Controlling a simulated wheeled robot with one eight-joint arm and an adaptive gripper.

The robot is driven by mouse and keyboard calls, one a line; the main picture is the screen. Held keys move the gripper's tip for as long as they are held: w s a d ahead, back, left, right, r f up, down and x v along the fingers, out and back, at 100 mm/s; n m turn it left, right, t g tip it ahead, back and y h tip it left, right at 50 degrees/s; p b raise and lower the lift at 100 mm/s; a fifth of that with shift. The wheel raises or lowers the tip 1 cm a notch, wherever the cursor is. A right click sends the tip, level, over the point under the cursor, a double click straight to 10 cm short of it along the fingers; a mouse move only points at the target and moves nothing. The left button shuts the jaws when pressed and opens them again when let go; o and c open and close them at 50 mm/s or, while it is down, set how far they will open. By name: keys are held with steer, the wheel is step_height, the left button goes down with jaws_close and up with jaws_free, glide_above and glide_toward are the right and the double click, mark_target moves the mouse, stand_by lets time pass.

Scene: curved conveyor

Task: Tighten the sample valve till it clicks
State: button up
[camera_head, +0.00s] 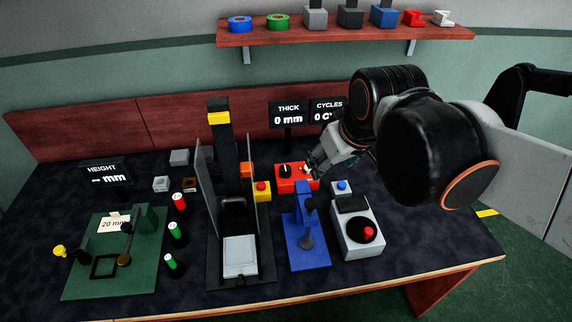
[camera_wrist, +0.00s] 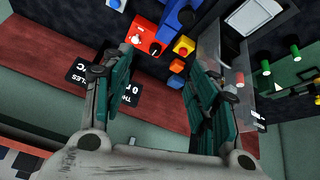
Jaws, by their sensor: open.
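No part in view carries a readable sample valve label. A red box (camera_head: 297,186) with a black round knob (camera_head: 285,170) and a small white-marked part stands at the back middle of the bench. The red box also shows in the wrist view (camera_wrist: 146,40), near the top between and beyond my fingers. My gripper (camera_wrist: 164,57) is open and empty, its teal fingers spread apart. In the head view my gripper (camera_head: 318,162) is just behind and right of the red box, partly hidden by my arm. I cannot tell whether it touches the box.
A grey box with a red-handled black dial (camera_head: 366,232) and a blue press (camera_head: 307,245) stand in front. A tall clear-walled press (camera_head: 241,255) and yellow button box (camera_head: 262,190) are left. Display signs (camera_head: 288,113) stand behind. A green gauge base (camera_head: 84,276) is far left.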

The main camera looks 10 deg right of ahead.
steer(key=w+n+g+p, duration=0.1)
steer(key=w+n+g, duration=0.15)
steer(key=w, duration=0.65)
steer(key=n+g+p, duration=0.2)
steer(key=n+g, duration=0.1)
steer(key=n, duration=0.6)
glide_above(286, 168)
step_height(286, 168, down, 15)
step_height(286, 168, down, 14)
steer(key=b, duration=0.3)
steer(key=shift+r+b, duration=0.25)
steer(key=shift+b, duration=0.05)
steer(key=shift+c, duration=0.6)
steer(key=c, duration=0.9)
